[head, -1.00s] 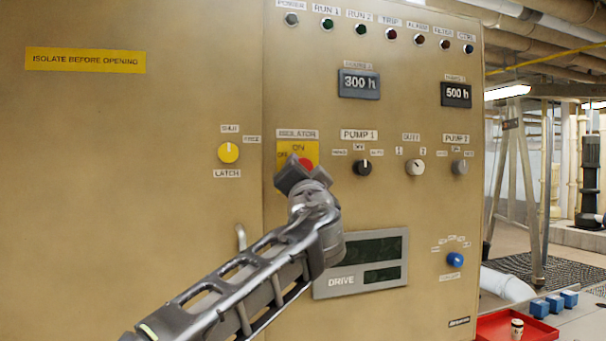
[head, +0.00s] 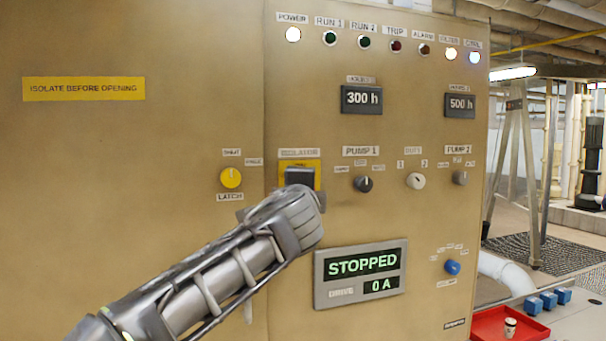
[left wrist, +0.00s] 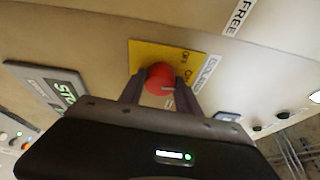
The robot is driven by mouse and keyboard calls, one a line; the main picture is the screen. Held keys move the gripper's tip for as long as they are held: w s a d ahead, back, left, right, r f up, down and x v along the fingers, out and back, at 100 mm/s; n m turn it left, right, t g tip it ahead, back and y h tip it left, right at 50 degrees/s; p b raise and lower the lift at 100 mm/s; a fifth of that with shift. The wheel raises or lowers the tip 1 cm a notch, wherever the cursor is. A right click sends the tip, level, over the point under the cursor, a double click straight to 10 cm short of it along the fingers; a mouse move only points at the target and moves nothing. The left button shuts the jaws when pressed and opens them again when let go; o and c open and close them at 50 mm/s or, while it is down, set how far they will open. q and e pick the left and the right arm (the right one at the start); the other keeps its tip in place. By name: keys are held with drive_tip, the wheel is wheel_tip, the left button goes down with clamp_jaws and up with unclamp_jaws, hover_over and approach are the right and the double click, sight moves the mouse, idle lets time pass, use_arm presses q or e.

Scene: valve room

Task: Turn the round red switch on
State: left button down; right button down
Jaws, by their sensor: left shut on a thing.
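The round red switch (left wrist: 160,78) sits on a yellow plate labelled ISOLATOR on the cabinet door. In the left wrist view the two fingers of my left gripper (left wrist: 160,92) are shut on it, one on each side. In the head view the gripper (head: 300,180) covers the switch, and only part of the yellow plate (head: 314,165) shows. The drive display (head: 362,272) is lit and reads STOPPED and 0 A. The white POWER lamp (head: 293,35) is lit. My right gripper is in neither view.
A yellow latch knob (head: 231,178) is left of the switch, and a black PUMP 1 knob (head: 363,184) is right of it. A blue knob (head: 452,267) is lower right. A red tray (head: 490,326) and several blue blocks (head: 548,301) lie at the bottom right.

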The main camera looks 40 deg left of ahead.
use_arm(q)
drive_tip(key=shift+m+p, duration=0.6)
drive_tip(key=c, duration=0.9)
unclamp_jaws()
drive_tip(key=shift+o, duration=0.2)
drive_tip(key=shift+s+d, duration=0.1)
